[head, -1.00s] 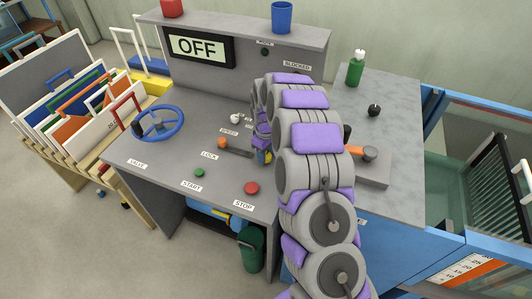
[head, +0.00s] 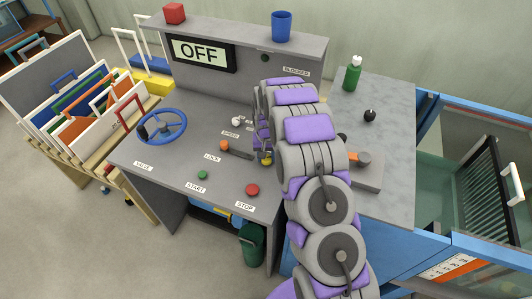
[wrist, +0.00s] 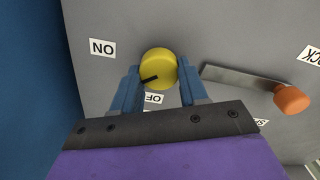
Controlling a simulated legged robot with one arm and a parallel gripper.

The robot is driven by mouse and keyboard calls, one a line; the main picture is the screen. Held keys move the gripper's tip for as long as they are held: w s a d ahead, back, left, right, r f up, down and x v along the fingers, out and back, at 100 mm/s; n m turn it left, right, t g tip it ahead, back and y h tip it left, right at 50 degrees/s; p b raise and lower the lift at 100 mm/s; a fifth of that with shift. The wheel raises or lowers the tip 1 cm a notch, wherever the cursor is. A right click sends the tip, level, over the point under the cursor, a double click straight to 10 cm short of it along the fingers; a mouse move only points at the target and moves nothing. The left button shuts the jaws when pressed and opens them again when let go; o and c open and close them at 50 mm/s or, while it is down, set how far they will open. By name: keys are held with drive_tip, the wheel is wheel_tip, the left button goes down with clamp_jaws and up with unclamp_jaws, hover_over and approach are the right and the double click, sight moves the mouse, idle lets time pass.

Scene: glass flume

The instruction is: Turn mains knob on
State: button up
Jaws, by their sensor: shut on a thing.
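The yellow mains knob (wrist: 158,66) stands on the grey desk panel, with a black pointer mark on it. In the wrist view the mark points left and slightly down, between the ON label (wrist: 103,48) and the partly hidden OFF label (wrist: 153,98). My gripper (wrist: 157,75) is shut on the knob, one blue finger on each side. In the head view the knob (head: 267,160) is mostly hidden by my arm. The display (head: 201,52) reads OFF.
An orange-tipped lock lever (wrist: 291,99) lies close to the knob. A blue valve wheel (head: 162,127), a green start button (head: 202,175) and a red stop button (head: 252,190) are on the desk. A green bottle (head: 353,74) stands on the right-hand counter.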

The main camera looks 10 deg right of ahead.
drive_tip(key=m, duration=0.2)
drive_tip(key=m+p, duration=0.1)
drive_tip(key=m, duration=0.1)
drive_tip(key=shift+w+d+r+m, duration=0.1)
drive_tip(key=shift+w+r+m, duration=0.05)
drive_tip(key=shift+m, duration=0.15)
drive_tip(key=shift+m+p, duration=0.5)
drive_tip(key=shift+m, duration=1)
drive_tip(key=o, duration=1.1)
drive_tip(key=shift+c, duration=0.2)
wheel_tip(320, 180, up, 17)
drive_tip(key=p, duration=0.1)
